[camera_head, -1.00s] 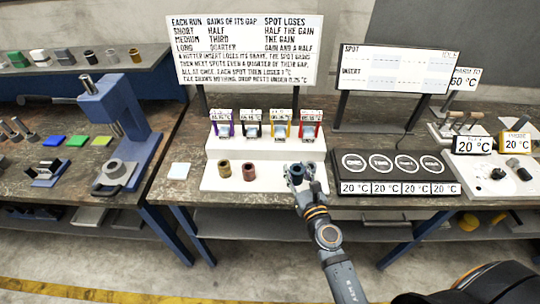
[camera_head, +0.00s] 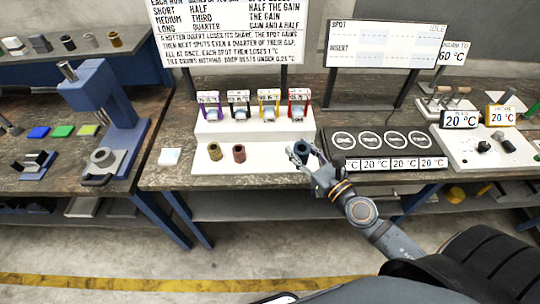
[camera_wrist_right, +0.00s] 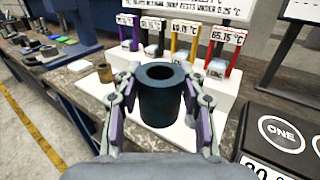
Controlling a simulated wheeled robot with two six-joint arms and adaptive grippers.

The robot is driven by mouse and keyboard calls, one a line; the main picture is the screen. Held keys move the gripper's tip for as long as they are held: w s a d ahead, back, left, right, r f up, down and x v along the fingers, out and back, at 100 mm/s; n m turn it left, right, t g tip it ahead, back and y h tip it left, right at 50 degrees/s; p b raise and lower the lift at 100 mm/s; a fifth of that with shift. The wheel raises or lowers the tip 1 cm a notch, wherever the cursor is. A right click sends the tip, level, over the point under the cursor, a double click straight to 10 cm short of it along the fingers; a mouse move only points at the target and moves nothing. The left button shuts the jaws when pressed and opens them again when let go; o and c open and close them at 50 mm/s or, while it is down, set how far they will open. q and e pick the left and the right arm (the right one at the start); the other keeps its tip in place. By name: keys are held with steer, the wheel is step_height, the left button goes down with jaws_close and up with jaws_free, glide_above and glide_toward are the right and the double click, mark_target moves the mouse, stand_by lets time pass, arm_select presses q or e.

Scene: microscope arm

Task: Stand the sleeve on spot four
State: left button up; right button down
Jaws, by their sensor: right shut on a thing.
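A dark blue-black sleeve (camera_head: 302,148) is at the right end of the white stand's front. It also shows in the right wrist view (camera_wrist_right: 160,100), upright with its open top facing up. My right gripper (camera_head: 300,156) is shut on it, with one finger on each side. I cannot tell whether its base touches the stand. The black plate (camera_head: 330,165) to the right has several round spots in a row. Spot four (camera_head: 420,138) is at its right end and is bare. Spot one (camera_wrist_right: 282,134) shows in the right wrist view. My left gripper is not in view.
An olive sleeve (camera_head: 215,151) and a dark red sleeve (camera_head: 239,153) stand on the white stand (camera_head: 200,170). Several coloured gauges stand on the step behind. A sign (camera_head: 380,44) rises behind the black plate. A white panel (camera_head: 490,160) with knobs lies farther right.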

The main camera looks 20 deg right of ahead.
steer(key=w+a+f+b, duration=0.1)
steer(key=w+f, duration=0.1)
steer(key=w, duration=0.1)
steer(key=w+a+f+b, duration=0.1)
steer(key=w+a+f, duration=0.1)
steer(key=w+f, duration=0.1)
steer(key=w+a+f+b, duration=0.1)
steer(key=w+f, duration=0.2)
steer(key=w, duration=0.2)
steer(key=shift+w+a+f, duration=0.2)
steer(key=shift+w+a, duration=0.05)
steer(key=shift+w+f, duration=0.15)
steer(key=shift+w, duration=0.05)
steer(key=f, duration=0.1)
steer(key=f+b, duration=0.2)
steer(key=shift+w+a+f, duration=0.15)
steer(key=shift+w+a, duration=0.1)
steer(key=shift+w, duration=0.05)
steer(key=shift+f, duration=0.2)
steer(key=shift+w, duration=0.1)
steer(key=shift+r, duration=0.1)
